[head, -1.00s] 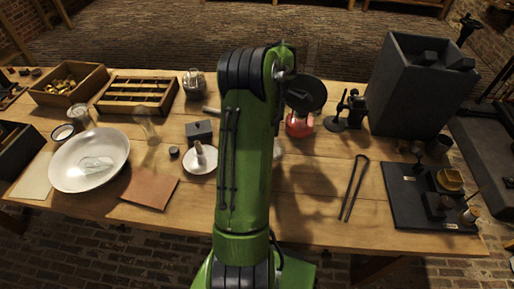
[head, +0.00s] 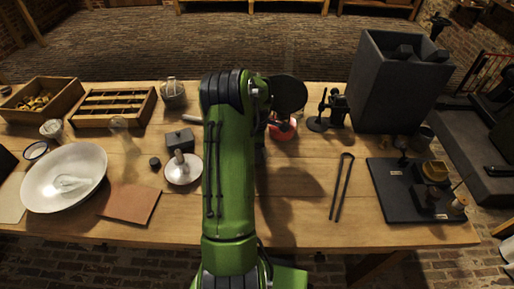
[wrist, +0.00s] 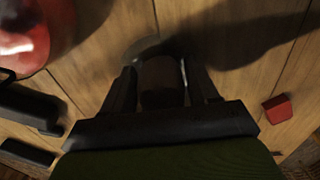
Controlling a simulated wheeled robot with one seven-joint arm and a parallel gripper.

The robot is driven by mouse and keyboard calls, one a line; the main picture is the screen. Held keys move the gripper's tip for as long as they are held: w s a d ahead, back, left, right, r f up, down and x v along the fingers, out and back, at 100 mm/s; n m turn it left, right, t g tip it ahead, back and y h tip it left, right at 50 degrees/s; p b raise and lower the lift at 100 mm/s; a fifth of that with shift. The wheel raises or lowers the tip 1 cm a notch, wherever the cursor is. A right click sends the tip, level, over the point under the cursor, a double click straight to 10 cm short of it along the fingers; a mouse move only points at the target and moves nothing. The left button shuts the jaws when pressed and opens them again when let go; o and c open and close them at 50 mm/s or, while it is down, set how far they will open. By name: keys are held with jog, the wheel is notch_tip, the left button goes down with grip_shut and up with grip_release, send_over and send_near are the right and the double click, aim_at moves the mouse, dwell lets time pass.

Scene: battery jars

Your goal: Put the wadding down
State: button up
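My gripper (wrist: 160,92) points down over the wooden table in the wrist view. Its two dark fingers stand apart, with a dark brownish patch between them. A pale curved edge (wrist: 142,48) shows just beyond the left finger. I cannot identify any wadding for sure. In the head view my green arm hides the gripper and the table under it. A white bowl (head: 93,190) at the left holds a pale, glassy or crumpled thing (head: 70,183).
A red rounded vessel (head: 283,130) stands close by and shows in the wrist view (wrist: 22,35). A small red block (wrist: 278,108) lies at right there. Black tongs (head: 342,188), a dark board (head: 390,205) and a tall grey box (head: 385,95) stand right. A shallow dish (head: 184,175) stands left.

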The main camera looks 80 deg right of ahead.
jog(key=shift+r, duration=0.1)
notch_tip(320, 180, up, 12)
jog(key=p, duration=0.3)
jog(key=shift+w+r, duration=0.1)
jog(key=shift+r, duration=0.05)
jog(key=w+a+r+t, duration=0.1)
jog(key=w+a+r, duration=0.55)
jog(key=w, duration=0.35)
jog(key=w+a+r+m+t+h, duration=0.1)
jog(key=w+a+r, duration=0.3)
jog(key=a, duration=0.5)
jog(key=w+a+r+t, duration=0.1)
jog(key=w+a+r, duration=0.25)
jog(key=a, duration=0.55)
jog(key=s+a+t, duration=0.1)
jog(key=s+a, duration=0.2)
jog(key=a, duration=0.4)
jog(key=s+a+m, duration=0.1)
jog(key=s+a, duration=0.1)
jog(key=a, duration=0.5)
jog(key=s+a+t+y, duration=0.1)
jog(key=s+a, duration=0.2)
jog(key=a, duration=0.4)
jog(key=shift+s+m+t, duration=0.3)
